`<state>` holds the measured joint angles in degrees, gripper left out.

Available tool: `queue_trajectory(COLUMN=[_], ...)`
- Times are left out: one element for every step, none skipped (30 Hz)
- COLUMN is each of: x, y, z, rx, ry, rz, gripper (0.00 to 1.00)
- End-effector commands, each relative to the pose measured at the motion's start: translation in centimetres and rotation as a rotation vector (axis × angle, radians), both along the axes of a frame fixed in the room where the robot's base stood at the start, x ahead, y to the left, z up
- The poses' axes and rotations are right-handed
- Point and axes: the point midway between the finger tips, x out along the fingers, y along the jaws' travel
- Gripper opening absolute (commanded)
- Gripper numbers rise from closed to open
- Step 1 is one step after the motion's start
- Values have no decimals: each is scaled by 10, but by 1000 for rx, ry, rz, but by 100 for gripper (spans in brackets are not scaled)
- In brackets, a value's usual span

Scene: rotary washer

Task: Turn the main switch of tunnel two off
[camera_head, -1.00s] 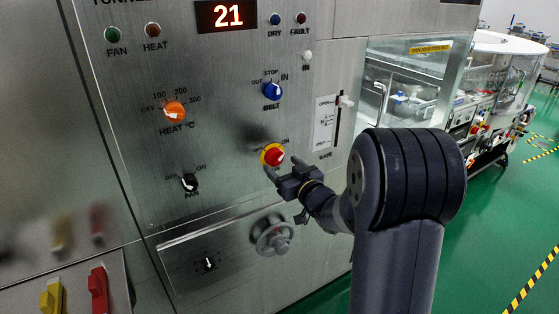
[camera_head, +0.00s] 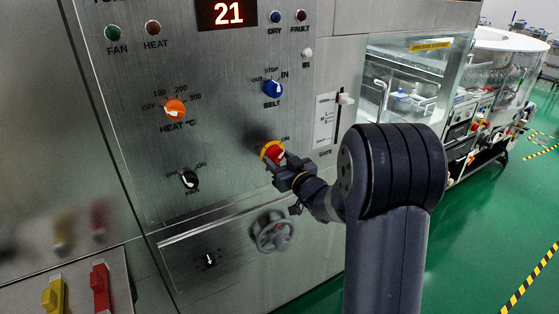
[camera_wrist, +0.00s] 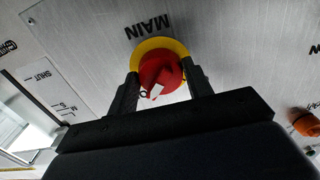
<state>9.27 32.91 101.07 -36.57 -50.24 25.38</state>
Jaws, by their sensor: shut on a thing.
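The main switch (camera_head: 271,151) is a red rotary knob on a yellow ring, on the steel control panel. In the wrist view the red knob (camera_wrist: 160,75) sits between my two fingers, under the upside-down label MAIN. A white pointer mark shows on the knob's front. My gripper (camera_head: 280,163) is at the panel, shut on the knob, with a finger on each side (camera_wrist: 162,88). The gripper hides part of the switch and its OFF label in the head view. An ON label shows at the upper right of the switch.
The blue belt knob (camera_head: 272,89) is above, the orange heat knob (camera_head: 175,109) upper left, and the black fan knob (camera_head: 189,180) lower left. A grey handwheel (camera_head: 273,232) protrudes below my gripper. The gate slider (camera_head: 345,99) is at upper right.

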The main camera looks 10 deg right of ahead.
Motion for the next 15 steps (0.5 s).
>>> queue_trajectory(x=[0,0,0,0,0,0,0,0,0,0,0,0,0,0,0], y=[0,0,0,0,0,0,0,0,0,0,0,0,0,0,0], z=[0,0,0,0,0,0,-1,-1,-1,-2,-2,-3,-3,-3,-4], rx=[0,0,0,0,-1,-3,-6,-10,-17,-24,-31,-44,-57,-71,-91], ry=[0,0,0,0,0,-1,-2,-3,-6,-8,-10,-15,-19,-25,-32], rz=[0,0,0,0,0,0,0,0,0,0,0,0,0,0,0], gripper=[28,26,25,25,25,25,25,25,25,25,25,25,25,25,25])
